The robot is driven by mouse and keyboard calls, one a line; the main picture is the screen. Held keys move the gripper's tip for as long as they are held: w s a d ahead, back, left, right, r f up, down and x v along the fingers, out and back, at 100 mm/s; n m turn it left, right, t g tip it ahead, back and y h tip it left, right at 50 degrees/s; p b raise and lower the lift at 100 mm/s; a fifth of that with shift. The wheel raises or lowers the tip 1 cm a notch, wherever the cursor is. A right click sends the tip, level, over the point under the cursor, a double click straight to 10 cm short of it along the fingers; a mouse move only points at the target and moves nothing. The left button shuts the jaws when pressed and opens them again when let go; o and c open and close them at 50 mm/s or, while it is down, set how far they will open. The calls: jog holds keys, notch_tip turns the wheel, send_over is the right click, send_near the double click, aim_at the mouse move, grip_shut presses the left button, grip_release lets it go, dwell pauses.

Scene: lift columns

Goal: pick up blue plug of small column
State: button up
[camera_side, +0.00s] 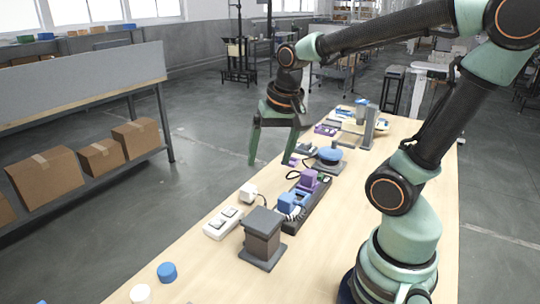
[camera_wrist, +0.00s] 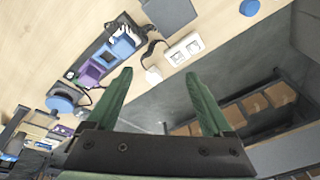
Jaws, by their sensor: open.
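A blue plug (camera_side: 286,203) sits in a long black power strip (camera_side: 313,211) on the wooden table. A purple plug (camera_side: 309,179) sits in the same strip, farther back. In the wrist view the blue plug (camera_wrist: 122,47) and purple plug (camera_wrist: 91,73) are up and left of my fingers. My gripper (camera_side: 270,164) is open and empty, pointing down in the air, behind and left of the plugs in the side view. In the wrist view my gripper (camera_wrist: 158,76) shows both green fingers spread wide. I cannot tell which object is the small column.
A short grey column (camera_side: 262,232) stands in front of the black strip. A white strip (camera_side: 223,222) with a white plug (camera_side: 248,192) lies to its left. A blue round top (camera_side: 330,154) on a dark base stands behind. A blue cap (camera_side: 167,272) lies near the front.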

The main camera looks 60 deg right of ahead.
jog(key=d+f+m+g, duration=0.3)
jog(key=d+f+m, duration=0.2)
jog(key=d+m, duration=0.3)
jog(key=m, duration=0.1)
send_over(287, 197)
jog(key=shift+y, duration=0.3)
notch_tip(287, 197, down, 6)
jog(key=shift+a+r, duration=0.15)
jog(key=shift+r, duration=0.1)
jog(key=shift+d+f, duration=0.15)
jog(key=shift+f, duration=1.4)
jog(key=shift+d+f, duration=0.1)
jog(key=shift+f, duration=1.4)
grip_shut()
